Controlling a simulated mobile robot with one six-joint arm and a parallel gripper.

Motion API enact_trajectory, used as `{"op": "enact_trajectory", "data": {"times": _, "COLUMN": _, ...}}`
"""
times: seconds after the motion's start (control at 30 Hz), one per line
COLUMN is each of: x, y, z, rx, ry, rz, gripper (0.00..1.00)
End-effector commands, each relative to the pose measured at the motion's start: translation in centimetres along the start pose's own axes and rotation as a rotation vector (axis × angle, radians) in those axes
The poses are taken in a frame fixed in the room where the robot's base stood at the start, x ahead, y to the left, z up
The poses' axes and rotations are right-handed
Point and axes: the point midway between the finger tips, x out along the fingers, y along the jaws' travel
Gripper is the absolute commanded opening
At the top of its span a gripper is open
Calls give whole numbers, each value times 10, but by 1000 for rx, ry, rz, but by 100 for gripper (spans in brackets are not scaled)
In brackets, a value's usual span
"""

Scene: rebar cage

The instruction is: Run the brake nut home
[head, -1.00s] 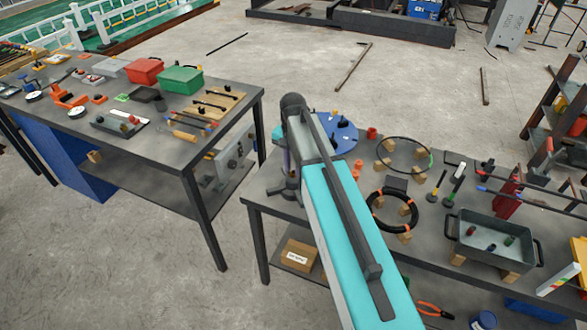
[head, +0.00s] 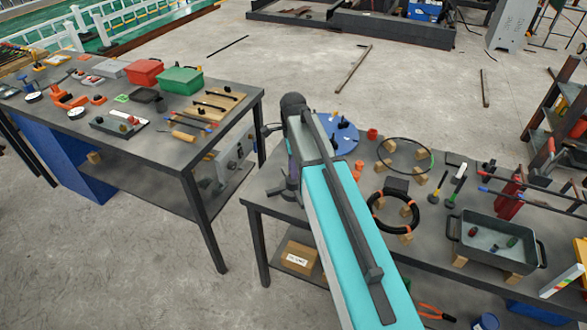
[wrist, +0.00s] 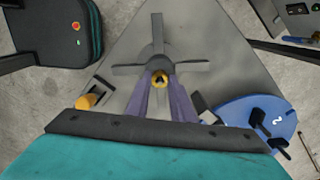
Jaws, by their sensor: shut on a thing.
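In the wrist view a small brass-coloured round piece with a dark centre, which looks like the brake nut (wrist: 160,79), sits at the middle of a dark four-armed stand (wrist: 135,69). My gripper (wrist: 162,88) has its purple fingers closed on this brass piece from the near side. The thread and how far the nut sits along it are hidden. In the head view my arm covers most of this spot; part of the dark stand (head: 283,191) shows left of the arm, near the bench's left end.
A blue disc marked 2 (wrist: 258,118) lies close on the right in the wrist view. An orange-yellow piece (wrist: 86,101) is on the left. On the bench, a black coil (head: 376,220), a wire ring (head: 433,158) and a grey tub (head: 462,247) stand to the right.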

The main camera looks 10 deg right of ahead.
Motion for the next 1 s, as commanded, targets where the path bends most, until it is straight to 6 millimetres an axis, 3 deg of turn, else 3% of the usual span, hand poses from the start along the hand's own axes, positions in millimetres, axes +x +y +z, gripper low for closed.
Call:
{"op": "enact_trajectory", "data": {"times": 0.5, "x": 1, "y": 2, "z": -1, "rx": 450, "ry": 2, "rz": 4, "gripper": 0}}
{"op": "enact_trajectory", "data": {"times": 1.0, "x": 1, "y": 2, "z": -1, "rx": 600, "ry": 2, "rz": 5, "gripper": 0}}
